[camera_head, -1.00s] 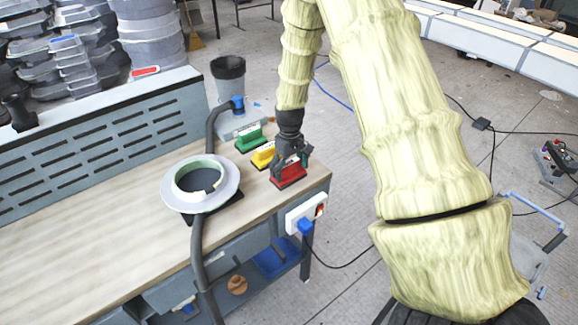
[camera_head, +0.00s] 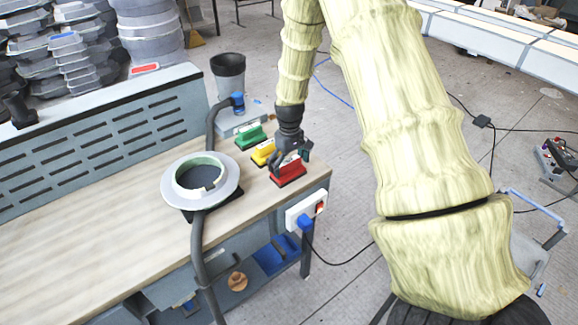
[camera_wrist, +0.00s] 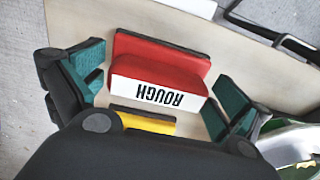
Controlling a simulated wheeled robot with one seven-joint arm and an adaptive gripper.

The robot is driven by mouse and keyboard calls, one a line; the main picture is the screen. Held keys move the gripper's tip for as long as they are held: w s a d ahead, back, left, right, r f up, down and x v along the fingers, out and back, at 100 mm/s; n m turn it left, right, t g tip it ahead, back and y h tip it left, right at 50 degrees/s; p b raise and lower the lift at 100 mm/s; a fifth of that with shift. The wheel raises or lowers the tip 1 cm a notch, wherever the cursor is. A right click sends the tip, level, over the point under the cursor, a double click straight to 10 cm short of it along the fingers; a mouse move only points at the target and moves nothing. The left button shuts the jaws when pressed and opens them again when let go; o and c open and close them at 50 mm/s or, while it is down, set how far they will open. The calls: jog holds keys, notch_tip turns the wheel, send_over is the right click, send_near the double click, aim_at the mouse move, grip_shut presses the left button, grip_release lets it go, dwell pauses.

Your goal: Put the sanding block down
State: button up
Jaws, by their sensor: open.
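A red sanding block (camera_head: 289,174) rests on the workbench near its right corner. In the wrist view the red block (camera_wrist: 160,66) shows a white face marked ROUGH. My gripper (camera_head: 288,160) is at the block, its two teal-padded fingers (camera_wrist: 160,88) spread wide on either side with visible gaps. The gripper is open and the block stands apart from both fingers. A yellow block (camera_head: 262,153) and a green block (camera_head: 250,138) stand in a row behind the red one.
A round grey mould (camera_head: 231,187) stands on the workbench (camera_head: 90,235) left of the blocks, with a dark hose beside it. A white switch box (camera_head: 304,211) hangs at the bench's front right edge. Bare bench top lies to the left.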

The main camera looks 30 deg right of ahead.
aim_at(289, 161)
notch_tip(289, 161, up, 12)
jog(key=b, duration=0.4)
dwell(0.3)
jog(key=shift+f, duration=0.15)
